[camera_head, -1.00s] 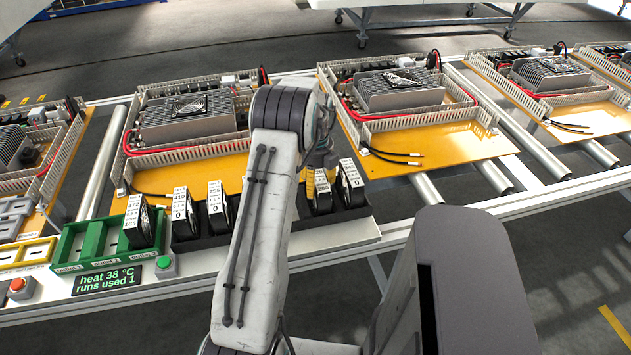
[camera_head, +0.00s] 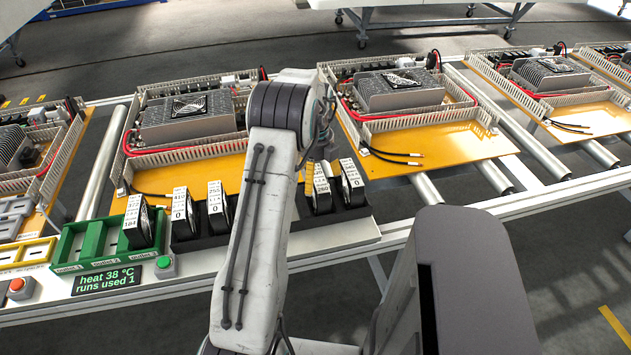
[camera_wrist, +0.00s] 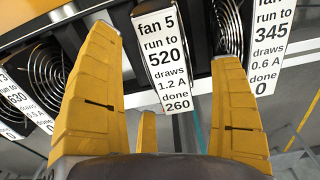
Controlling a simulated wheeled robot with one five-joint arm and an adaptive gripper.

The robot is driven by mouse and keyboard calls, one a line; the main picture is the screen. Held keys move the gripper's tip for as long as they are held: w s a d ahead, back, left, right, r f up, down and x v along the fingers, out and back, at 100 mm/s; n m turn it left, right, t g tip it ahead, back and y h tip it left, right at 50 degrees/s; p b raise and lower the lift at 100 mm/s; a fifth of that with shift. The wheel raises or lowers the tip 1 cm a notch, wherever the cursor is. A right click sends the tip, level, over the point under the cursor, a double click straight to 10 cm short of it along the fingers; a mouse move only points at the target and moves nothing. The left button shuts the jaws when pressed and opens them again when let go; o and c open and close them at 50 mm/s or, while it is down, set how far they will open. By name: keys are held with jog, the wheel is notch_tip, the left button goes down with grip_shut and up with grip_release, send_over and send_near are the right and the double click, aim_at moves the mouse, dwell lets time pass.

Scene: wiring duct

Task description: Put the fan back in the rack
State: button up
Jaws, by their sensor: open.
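Fan 5 (camera_wrist: 164,60), black with a white label reading run to 520, draws 1.2 A, done 260, stands upright in the black rack. It also shows in the head view (camera_head: 322,190). My gripper (camera_wrist: 166,48) is open, its yellow fingers on either side of the fan's label with gaps showing. In the head view my gripper (camera_head: 312,170) is over the right part of the black rack (camera_head: 343,216), partly hidden by my arm. Another labelled fan (camera_head: 137,222) stands in the green outlet holder (camera_head: 75,246).
A fan labelled 345 (camera_wrist: 268,45) stands right of fan 5, with a narrow gap. Other fans (camera_head: 183,213) stand at the rack's left; my arm hides its middle. A sign (camera_head: 107,279) reads heat 38 °C, runs used 1. Yellow trays with electronics (camera_head: 430,150) lie behind.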

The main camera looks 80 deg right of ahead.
notch_tip(320, 180, up, 10)
jog(key=shift+f, duration=0.15)
dwell(0.3)
